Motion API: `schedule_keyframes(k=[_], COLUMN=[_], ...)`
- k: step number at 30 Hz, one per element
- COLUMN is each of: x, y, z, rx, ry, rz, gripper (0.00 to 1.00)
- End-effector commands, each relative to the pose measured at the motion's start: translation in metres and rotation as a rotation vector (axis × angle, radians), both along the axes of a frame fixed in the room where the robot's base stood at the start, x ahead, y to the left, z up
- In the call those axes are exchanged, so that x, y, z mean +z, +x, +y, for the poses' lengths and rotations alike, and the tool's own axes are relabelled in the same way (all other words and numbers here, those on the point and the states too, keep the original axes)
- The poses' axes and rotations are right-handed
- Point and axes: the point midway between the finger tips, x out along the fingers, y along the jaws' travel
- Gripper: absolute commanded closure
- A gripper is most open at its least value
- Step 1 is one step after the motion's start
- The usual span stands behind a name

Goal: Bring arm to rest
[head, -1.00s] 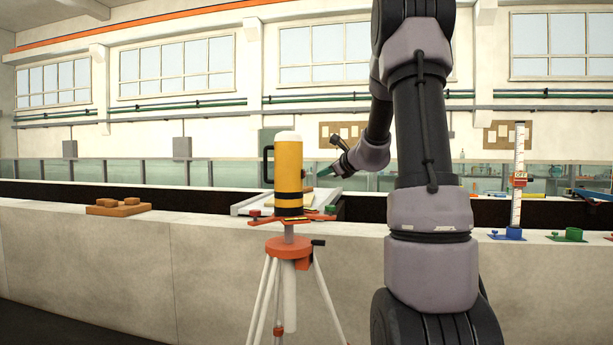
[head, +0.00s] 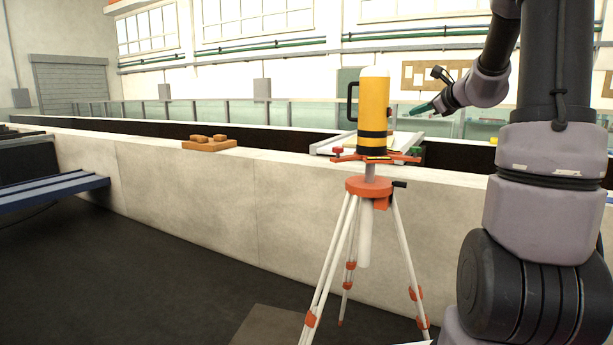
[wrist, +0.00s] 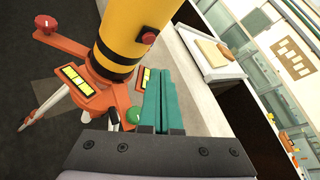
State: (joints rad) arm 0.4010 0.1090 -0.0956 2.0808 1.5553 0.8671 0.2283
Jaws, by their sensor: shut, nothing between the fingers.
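My gripper (head: 424,109) is raised at the right in the head view, to the right of a yellow cylindrical instrument. In the wrist view its green fingers (wrist: 163,100) are shut together with nothing between them. The yellow instrument (head: 373,105) has black bands and a dark handle, and stands upright on the orange head of a tripod (head: 369,187). In the wrist view the instrument (wrist: 130,35) rises just beyond the fingers. I cannot tell the exact gap between them. My arm is bent, with its forearm reaching up and out of the head view.
A long pale wall (head: 220,185) of the flume runs behind the tripod. A wooden block rack (head: 208,144) sits on it to the left. A white tray (wrist: 207,56) lies beyond the instrument. A blue bench (head: 50,190) stands at far left. The dark floor left of the tripod is clear.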

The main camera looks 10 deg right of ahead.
Motion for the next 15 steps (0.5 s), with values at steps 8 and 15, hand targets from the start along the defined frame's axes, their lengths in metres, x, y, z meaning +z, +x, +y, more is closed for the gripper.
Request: schedule_keyframes(k=[8, 15], x=[0.022, -0.002], y=[-0.118, -0.249], z=[0.145, 0.197], rx=[0.497, 0.915], ry=[-0.523, -1.117], rz=[-0.008, -0.040], gripper=[1.00, 1.00])
